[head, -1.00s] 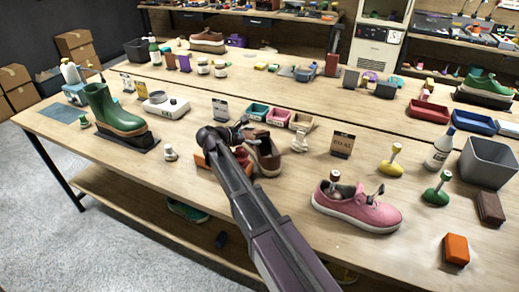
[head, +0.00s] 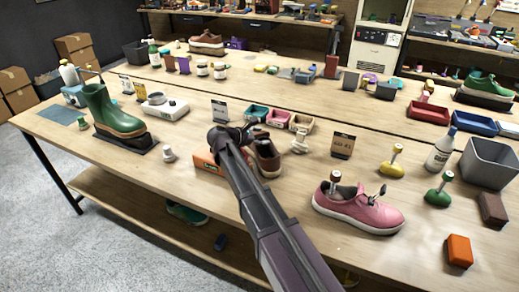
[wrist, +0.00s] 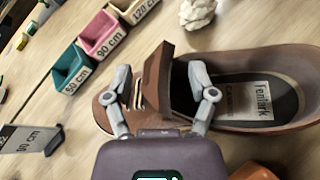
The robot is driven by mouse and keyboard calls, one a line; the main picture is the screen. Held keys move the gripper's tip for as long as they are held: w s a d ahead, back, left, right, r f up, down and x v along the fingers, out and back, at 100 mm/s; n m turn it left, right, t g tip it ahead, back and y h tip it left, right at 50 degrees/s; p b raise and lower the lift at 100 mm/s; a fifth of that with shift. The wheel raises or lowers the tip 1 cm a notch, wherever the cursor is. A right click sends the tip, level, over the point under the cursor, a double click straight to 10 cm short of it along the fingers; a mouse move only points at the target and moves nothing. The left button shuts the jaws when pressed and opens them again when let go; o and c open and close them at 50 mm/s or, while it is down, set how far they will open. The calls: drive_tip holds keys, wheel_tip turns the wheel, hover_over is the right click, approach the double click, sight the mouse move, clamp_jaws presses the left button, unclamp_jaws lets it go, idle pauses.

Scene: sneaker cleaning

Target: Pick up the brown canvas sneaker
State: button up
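The brown canvas sneaker (head: 267,161) rests on the front table, partly hidden by my arm in the head view. In the wrist view the sneaker (wrist: 275,83) lies sideways, its open collar and pale insole label to the right. My gripper (wrist: 160,72) is over its front part with fingers apart. The raised brown tongue stands between them. The left finger is beside the lacing and the right finger is at the shoe opening. The right finger is close to the tongue; contact cannot be told. In the head view my gripper (head: 232,135) is largely hidden behind my wrist.
An orange box (head: 206,162) stands left of the sneaker. Small teal (wrist: 68,68) and pink trays (wrist: 99,35), a sign (wrist: 22,138) and a crumpled pale object (wrist: 197,14) are close by. A pink sneaker (head: 357,208) is to the right. Bare table lies in front.

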clamp_jaws()
drive_tip(key=shift+r, duration=0.2)
wheel_tip(320, 180, up, 10)
drive_tip(key=p, duration=1)
drive_tip(key=shift+f, duration=0.2)
drive_tip(key=shift+r, duration=0.2)
idle(0.5)
wheel_tip(320, 180, up, 7)
drive_tip(key=p, duration=0.7)
wheel_tip(320, 180, down, 8)
drive_tip(key=b, duration=0.7)
drive_tip(key=shift+r, duration=0.25)
drive_tip(key=shift+r, duration=0.2)
drive_tip(key=shift+f, duration=0.15)
idle(2.0)
